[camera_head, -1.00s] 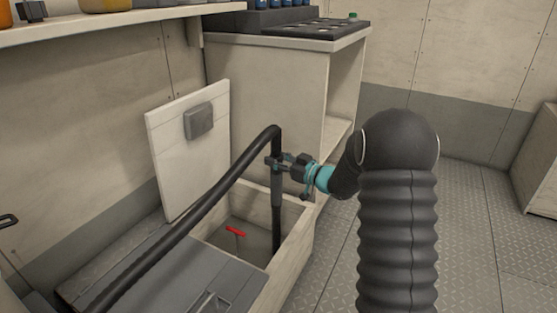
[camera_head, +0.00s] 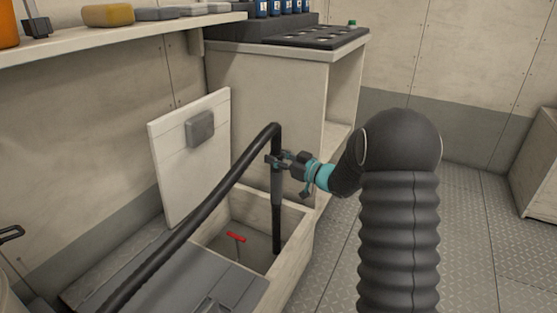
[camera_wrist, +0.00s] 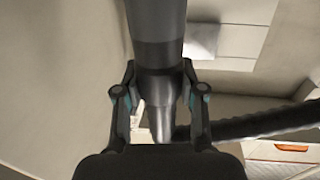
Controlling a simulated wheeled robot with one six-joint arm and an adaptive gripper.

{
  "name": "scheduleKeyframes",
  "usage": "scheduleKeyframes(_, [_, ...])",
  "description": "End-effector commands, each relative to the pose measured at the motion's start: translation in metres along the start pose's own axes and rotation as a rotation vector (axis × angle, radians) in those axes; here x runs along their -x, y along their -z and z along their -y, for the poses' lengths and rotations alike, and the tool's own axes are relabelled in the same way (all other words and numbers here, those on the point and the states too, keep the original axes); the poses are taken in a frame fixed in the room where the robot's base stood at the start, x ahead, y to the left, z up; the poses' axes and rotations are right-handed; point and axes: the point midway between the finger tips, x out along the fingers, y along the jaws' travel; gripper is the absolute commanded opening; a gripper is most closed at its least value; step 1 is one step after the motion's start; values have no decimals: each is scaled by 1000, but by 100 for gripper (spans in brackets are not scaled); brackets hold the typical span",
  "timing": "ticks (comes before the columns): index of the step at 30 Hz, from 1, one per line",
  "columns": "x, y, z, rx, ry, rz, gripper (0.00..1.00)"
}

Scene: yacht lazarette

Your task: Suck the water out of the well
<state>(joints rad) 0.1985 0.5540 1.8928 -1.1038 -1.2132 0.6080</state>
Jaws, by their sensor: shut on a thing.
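A black suction hose (camera_head: 196,207) rises from the lower left, bends over and hangs down as an upright pipe with a grey collar and a dark lower end (camera_head: 278,228). My gripper (camera_head: 281,161) is shut on the pipe just below the bend. In the wrist view my gripper (camera_wrist: 158,98) has one finger on each side of the pipe (camera_wrist: 155,30). The open well (camera_head: 212,243) lies below, and the dark end reaches down inside its rim. I cannot tell if the tip touches the bottom. No clear water surface shows.
A red handle (camera_head: 236,237) sits in the well. The pale hatch lid (camera_head: 187,160) stands open against the wall. A grey cover (camera_head: 205,285) lies in front of the well. A cabinet (camera_head: 268,100) stands behind; clear floor (camera_head: 480,240) is at right.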

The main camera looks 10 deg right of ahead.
Motion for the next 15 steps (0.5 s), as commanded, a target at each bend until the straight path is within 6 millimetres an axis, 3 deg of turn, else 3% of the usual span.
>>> scheduleKeyframes(15, [0,48,0,1,0,-2,5])
